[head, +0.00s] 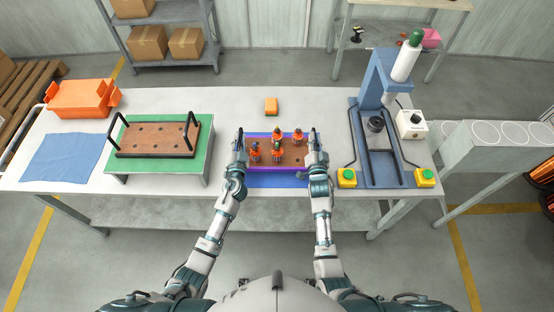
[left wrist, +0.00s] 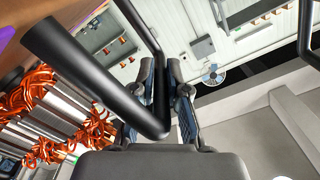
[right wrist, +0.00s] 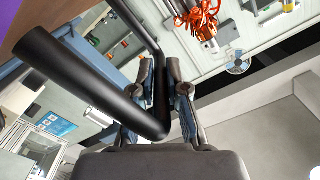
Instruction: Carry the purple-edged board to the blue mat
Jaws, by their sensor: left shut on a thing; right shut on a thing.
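The purple-edged board (head: 292,168) is in the middle of the table in the head view, with several copper-wound armatures (head: 277,147) standing on it. It is over or on the blue mat (head: 280,182), whose front part shows below the board's near edge; I cannot tell whether they touch. My left gripper (head: 239,148) is shut on the board's left black handle (left wrist: 95,75). My right gripper (head: 316,148) is shut on its right black handle (right wrist: 90,80). In the left wrist view, orange windings (left wrist: 35,105) show beside the handle.
A second board with black handles (head: 155,140) sits on a green-topped stand (head: 197,165) at left. A blue cloth (head: 62,158) and an orange bin (head: 82,97) are farther left. An orange block (head: 271,106) lies behind the board. A blue press (head: 383,85) with yellow button boxes (head: 347,177) stands right.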

